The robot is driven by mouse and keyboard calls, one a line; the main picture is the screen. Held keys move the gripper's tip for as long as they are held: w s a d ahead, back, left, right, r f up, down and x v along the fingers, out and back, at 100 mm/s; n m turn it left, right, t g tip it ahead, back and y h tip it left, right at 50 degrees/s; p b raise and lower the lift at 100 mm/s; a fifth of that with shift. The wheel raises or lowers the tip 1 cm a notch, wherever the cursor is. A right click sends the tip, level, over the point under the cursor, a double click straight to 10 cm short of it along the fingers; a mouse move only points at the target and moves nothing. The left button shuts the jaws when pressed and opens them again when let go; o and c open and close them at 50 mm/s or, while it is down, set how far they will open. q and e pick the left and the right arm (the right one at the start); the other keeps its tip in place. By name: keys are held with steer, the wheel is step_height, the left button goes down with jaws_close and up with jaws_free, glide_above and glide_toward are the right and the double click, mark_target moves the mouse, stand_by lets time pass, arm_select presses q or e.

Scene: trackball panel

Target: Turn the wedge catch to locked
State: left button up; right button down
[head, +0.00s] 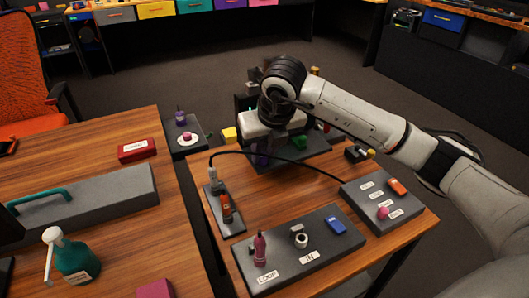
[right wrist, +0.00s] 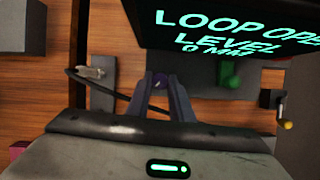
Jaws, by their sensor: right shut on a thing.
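My right gripper (head: 262,158) reaches down over the dark panel (head: 318,155) at the back of the small wooden table. In the right wrist view its fingers (right wrist: 161,88) are shut on a small purple piece (right wrist: 160,79), mostly hidden between the fingertips. I cannot tell for sure that this piece is the wedge catch, and its turn position and any label are hidden. A green piece (head: 299,142) stands on the same panel, to the right of the gripper. My left gripper is not in view.
A screen (right wrist: 225,28) reads "LOOP OPEN LEVEL 0 MM". A black cable (head: 290,158) arches across the table in front of the gripper. A front panel (head: 305,262) labelled LOOP and IN and a right panel (head: 358,196) carry small parts. A yellow block (head: 229,135) lies left of the gripper.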

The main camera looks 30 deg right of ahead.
steer(key=m+h, duration=0.1)
steer(key=m, duration=0.1)
steer(key=shift+a+m, duration=0.15)
steer(key=shift+m, duration=0.25)
steer(key=m+h, duration=0.1)
steer(key=m, duration=0.1)
steer(key=shift+w+m+g+b, duration=0.1)
steer(key=shift+m+g+b, duration=0.2)
steer(key=shift+m+b, duration=0.1)
steer(key=m+h, duration=0.1)
steer(key=m, duration=0.2)
steer(key=shift+a+g, duration=0.1)
steer(key=shift+g, duration=0.3)
steer(key=shift+w+m+g, duration=0.1)
steer(key=shift+m+g, duration=0.2)
steer(key=shift+m, duration=0.5)
steer(key=c, duration=1.7)
jaws_free()
steer(key=shift+o, duration=0.7)
